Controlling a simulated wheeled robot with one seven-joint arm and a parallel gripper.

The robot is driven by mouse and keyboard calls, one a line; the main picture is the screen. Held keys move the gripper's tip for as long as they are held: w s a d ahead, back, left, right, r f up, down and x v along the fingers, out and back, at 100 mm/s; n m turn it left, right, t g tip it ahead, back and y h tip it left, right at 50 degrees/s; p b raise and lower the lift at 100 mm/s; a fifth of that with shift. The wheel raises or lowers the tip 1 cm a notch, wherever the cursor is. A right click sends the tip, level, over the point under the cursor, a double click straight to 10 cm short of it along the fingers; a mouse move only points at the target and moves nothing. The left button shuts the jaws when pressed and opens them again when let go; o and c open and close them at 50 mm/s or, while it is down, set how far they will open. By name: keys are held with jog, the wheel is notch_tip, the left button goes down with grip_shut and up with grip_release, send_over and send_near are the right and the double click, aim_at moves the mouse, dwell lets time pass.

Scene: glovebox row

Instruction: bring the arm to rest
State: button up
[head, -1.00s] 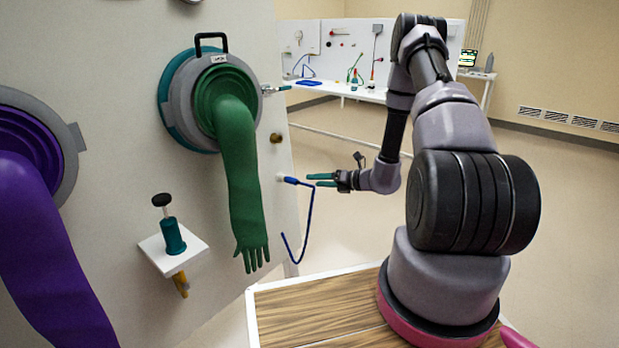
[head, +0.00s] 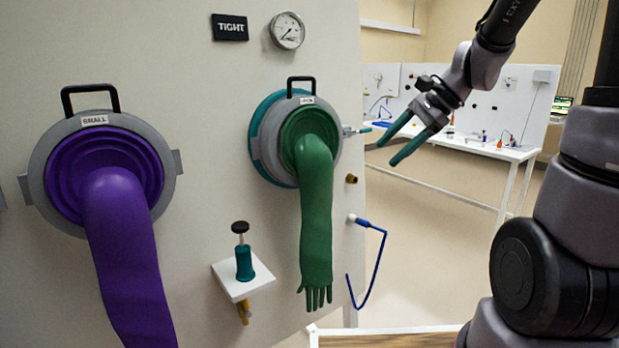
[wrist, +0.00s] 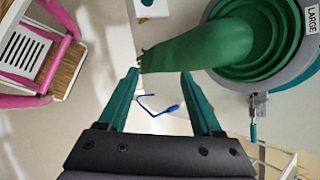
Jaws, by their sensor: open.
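My gripper (head: 407,146) is open and empty, with two teal fingers apart in free air to the right of the glovebox panel. In the wrist view my gripper (wrist: 160,95) shows its fingers spread, with the green glove (wrist: 200,50) and a blue hose (wrist: 155,108) seen beyond and between them. In the head view the green glove (head: 316,200) hangs from its port, left of my gripper. The blue hose (head: 378,262) hangs from a fitting at the panel's right edge, below my gripper. My raised arm comes in from the right side.
A purple glove (head: 125,240) hangs from the left port. A small white shelf (head: 228,283) holds a teal pump (head: 244,263). A gauge (head: 287,30) and a "TIGHT" sign (head: 230,27) are above. A white bench (head: 485,150) stands behind; the floor between is clear.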

jog(key=s+d+r+n+t+h, duration=0.4)
jog(key=s+r+n, duration=0.4)
jog(key=s, duration=0.4)
jog(key=shift+s+d+r+n+t+h, duration=0.2)
jog(key=shift+d+r+n+t+h, duration=0.25)
jog(key=shift+d+h, duration=0.55)
